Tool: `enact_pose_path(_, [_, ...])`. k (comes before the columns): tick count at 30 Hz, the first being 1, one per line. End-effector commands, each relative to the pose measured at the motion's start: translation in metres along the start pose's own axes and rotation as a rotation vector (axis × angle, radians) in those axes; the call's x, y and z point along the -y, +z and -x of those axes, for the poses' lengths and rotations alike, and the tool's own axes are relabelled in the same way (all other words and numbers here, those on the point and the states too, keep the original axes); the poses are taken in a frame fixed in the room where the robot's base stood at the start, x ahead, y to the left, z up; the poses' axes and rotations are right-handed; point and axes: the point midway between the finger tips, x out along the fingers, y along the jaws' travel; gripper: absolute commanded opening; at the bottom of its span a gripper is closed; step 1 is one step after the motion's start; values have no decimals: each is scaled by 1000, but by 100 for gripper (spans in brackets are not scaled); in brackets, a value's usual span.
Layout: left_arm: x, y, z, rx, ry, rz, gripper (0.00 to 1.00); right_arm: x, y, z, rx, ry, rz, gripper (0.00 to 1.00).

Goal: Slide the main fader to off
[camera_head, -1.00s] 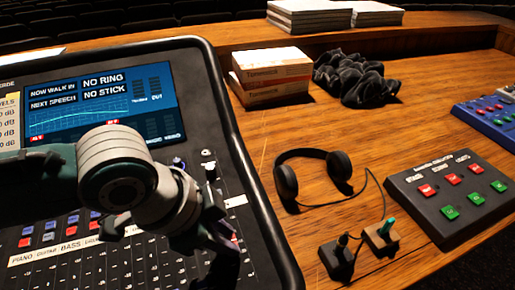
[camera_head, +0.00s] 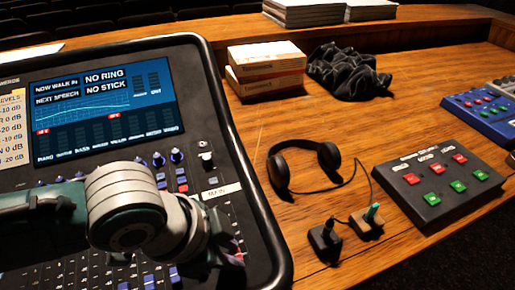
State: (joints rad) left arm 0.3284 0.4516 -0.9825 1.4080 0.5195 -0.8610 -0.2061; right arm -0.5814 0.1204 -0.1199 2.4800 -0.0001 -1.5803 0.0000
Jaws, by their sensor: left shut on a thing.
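The mixing desk (camera_head: 262,225) fills the left side, with a lit screen (camera_head: 105,105) at its far end. The white label MAIN (camera_head: 221,191) is near its right edge, below a white-topped control (camera_head: 206,160). My left gripper (camera_head: 230,254) is over the fader strip just below that label. It is shut on a small part at the panel, seemingly the main fader's cap. The gripper and wrist hide most of that cap and its slot, so its exact position is unclear. My right gripper is not in view.
Headphones (camera_head: 329,157) lie on the wooden table right of the desk. Boxes (camera_head: 266,58) and dark cloth (camera_head: 348,72) lie farther back.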

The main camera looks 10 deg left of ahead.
Motion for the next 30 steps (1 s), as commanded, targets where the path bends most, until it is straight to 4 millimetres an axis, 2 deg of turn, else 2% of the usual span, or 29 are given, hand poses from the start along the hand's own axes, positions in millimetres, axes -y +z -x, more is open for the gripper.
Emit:
enact_pose_path(1, [-4, -1, 0, -3, 9, 0, 0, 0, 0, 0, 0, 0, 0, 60])
enact_pose_path(2, [-4, -2, 0, -3, 10, 0, 30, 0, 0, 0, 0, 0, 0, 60])
enact_pose_path(10, [-3, -1, 0, -2, 7, 0, 60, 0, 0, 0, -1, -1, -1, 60])
enact_pose_path(20, [-2, -1, 6, -2, 4, 0, 60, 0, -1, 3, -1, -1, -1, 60])
enact_pose_path(23, [-1, -1, 18, -2, 4, -1, 60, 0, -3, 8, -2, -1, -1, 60])
enact_pose_path(30, [-1, -1, 63, -3, 5, -2, 60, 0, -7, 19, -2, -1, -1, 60])
